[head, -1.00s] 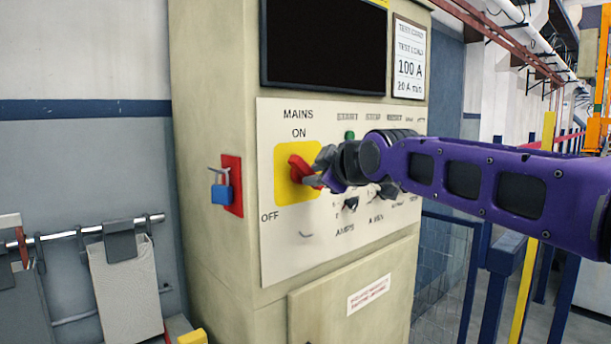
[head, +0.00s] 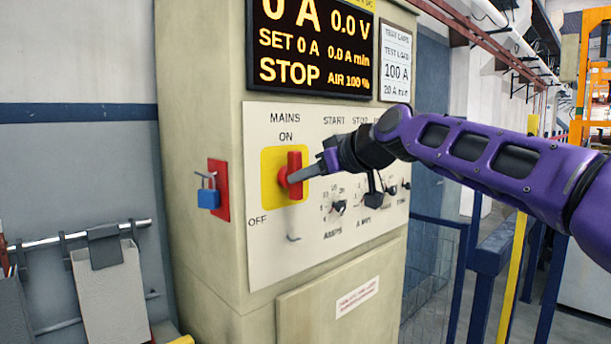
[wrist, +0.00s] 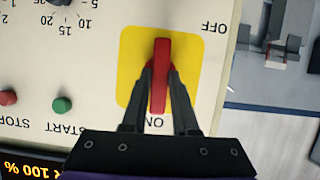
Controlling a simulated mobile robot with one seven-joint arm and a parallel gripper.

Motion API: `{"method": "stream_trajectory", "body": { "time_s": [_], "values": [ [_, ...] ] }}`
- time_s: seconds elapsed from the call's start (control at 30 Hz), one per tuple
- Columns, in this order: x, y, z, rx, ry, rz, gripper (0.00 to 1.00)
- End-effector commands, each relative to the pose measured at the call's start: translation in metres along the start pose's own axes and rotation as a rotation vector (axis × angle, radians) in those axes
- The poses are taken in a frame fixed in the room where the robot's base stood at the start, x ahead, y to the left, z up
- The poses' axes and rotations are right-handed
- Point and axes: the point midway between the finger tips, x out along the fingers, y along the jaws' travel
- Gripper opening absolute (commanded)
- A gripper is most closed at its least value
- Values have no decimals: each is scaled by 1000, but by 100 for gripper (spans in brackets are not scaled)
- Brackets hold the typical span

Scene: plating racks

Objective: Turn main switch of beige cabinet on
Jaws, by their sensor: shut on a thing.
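The beige cabinet (head: 200,130) stands in the middle of the head view. Its main switch, a red handle (head: 294,173) on a yellow plate (head: 270,165), is upright and points to ON. The wrist view shows the same red handle (wrist: 161,70), with its long axis along the ON direction. My gripper (head: 290,178) reaches in from the right and is shut on the red handle, one finger on each side. The display (head: 315,45) above is lit, with "STOP" and "SET 0 A".
A blue padlock (head: 208,198) hangs on a red plate at the cabinet's left side. Knobs (head: 339,207) and green and red buttons (wrist: 62,104) sit near my gripper on the panel. A rail with grey hangings (head: 108,275) is at the left.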

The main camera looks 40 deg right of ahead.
Motion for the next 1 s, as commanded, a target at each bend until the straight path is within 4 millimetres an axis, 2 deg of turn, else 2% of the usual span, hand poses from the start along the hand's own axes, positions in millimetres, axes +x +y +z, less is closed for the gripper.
{"method": "stream_trajectory", "body": {
  "time_s": [0.03,0.67,0.7,0.8,0.83,1.0],
  "values": [
    [-1,0,-5,12,12,-3,0],
    [0,0,-4,52,11,-20,0],
    [0,0,-4,52,10,-20,35],
    [0,0,-3,51,8,-20,53],
    [0,0,-3,51,7,-20,57],
    [0,1,-2,51,4,-20,57]
  ]
}}
